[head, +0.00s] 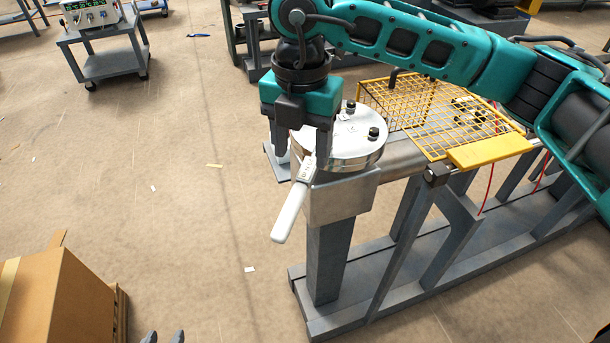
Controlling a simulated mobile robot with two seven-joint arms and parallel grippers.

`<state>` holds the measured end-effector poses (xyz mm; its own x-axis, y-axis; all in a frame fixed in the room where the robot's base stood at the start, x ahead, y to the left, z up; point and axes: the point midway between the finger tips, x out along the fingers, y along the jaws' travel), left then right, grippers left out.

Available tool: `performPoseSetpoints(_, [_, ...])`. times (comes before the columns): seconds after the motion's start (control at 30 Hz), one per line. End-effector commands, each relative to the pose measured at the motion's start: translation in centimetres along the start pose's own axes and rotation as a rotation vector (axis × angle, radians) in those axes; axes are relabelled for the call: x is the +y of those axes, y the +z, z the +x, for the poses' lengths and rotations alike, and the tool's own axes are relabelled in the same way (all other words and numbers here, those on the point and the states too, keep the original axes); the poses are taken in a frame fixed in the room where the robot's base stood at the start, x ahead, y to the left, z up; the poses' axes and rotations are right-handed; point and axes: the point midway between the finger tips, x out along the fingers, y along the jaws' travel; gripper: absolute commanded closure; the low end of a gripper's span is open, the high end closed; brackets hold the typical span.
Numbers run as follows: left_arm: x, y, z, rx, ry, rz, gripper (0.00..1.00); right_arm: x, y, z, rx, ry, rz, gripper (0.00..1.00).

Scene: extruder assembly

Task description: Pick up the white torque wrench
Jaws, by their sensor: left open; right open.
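The white torque wrench (289,212) sticks out from the front left edge of the round metal extruder flange (357,151). Its white handle slants down to the left, and its upper end is beside the flange. My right gripper (303,158) comes down from above, fingers pointing down, with the wrench's upper end close to the fingertips. The fingers are apart; I cannot tell whether either touches the wrench. My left gripper (164,337) shows only as two dark, separated fingertips at the bottom edge, far from the wrench.
A yellow mesh guard (447,113) stands right of the flange on the grey machine frame (335,255). Dark knobs stand up on the flange top. A cardboard box (58,297) is at lower left and a grey cart (107,62) at upper left. The floor between is mostly clear.

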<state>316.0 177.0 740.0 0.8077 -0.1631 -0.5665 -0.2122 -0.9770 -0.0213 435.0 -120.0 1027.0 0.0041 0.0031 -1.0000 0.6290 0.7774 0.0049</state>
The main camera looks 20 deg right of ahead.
Motion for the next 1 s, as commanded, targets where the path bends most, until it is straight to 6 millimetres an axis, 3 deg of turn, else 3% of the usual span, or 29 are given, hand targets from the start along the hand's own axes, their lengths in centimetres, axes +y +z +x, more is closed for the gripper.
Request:
performPoseSetpoints(0.17, [0.0, 0.0, -0.1, -0.002, 0.0, 0.0, 0.57, -0.2, -0.1, 1.3, 0.001, 0.0, 0.0, 0.43])
performPoseSetpoints(0.5, [0.0, -0.1, -0.4, -0.006, 0.0, -0.001, 0.57, -0.8, -0.3, 5.6, 0.002, 0.001, -0.002, 0.43])
performPoseSetpoints(0.77, [0.0, -0.1, -0.4, -0.006, 0.0, -0.001, 0.57, -0.8, -0.3, 6.0, 0.001, 0.001, -0.002, 0.43])
performPoseSetpoints(1.0, [0.0, -0.1, -0.4, -0.006, 0.0, -0.001, 0.57, -0.8, -0.3, 5.9, 0.001, 0.001, -0.002, 0.65])
